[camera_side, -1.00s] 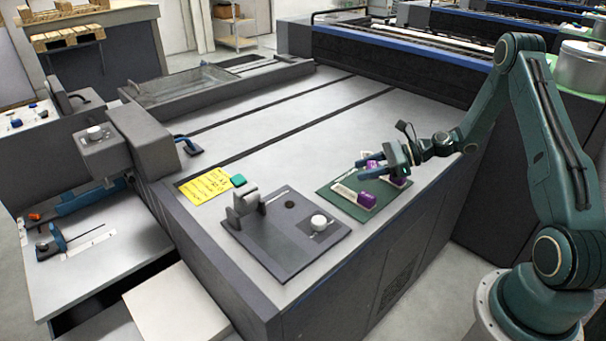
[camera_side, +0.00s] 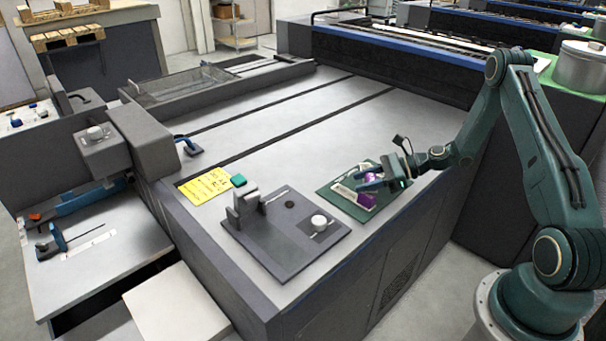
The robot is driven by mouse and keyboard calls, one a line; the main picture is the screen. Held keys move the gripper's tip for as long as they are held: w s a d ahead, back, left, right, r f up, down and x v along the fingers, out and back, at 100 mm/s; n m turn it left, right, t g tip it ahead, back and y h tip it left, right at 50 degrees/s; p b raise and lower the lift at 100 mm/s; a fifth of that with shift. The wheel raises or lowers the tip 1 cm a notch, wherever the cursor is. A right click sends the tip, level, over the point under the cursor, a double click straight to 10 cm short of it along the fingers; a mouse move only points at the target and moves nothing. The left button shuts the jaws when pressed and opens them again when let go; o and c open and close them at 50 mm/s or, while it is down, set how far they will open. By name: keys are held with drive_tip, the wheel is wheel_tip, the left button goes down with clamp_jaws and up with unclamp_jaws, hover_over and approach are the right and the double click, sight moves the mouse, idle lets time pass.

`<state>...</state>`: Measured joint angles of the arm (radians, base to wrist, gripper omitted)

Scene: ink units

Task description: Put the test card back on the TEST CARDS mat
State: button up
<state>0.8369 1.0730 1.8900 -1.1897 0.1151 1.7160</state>
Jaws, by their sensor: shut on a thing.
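The green mat (camera_side: 336,201) lies on the grey machine top, near its right front edge. I cannot read its lettering at this size. A card with a white label and a purple block (camera_side: 367,201) lies along its front side. My gripper (camera_side: 364,181) is low over the mat, behind that block, and is shut on the test card (camera_side: 370,177), of which a purple part shows between the fingers. The fingers and wrist hide most of the held card and the mat's right part. I cannot tell whether the held card touches the mat.
A dark fixture plate (camera_side: 285,243) with an upright block (camera_side: 245,207) and a white knob (camera_side: 319,222) stands left of the mat. A yellow note (camera_side: 208,187) and a teal block (camera_side: 238,180) lie farther left. The machine top (camera_side: 300,140) behind is clear.

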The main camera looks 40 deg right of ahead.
drive_tip(key=shift+f, duration=0.1)
drive_tip(key=o, duration=1.1)
drive_tip(key=shift+c, duration=0.2)
drive_tip(key=v, duration=1.2)
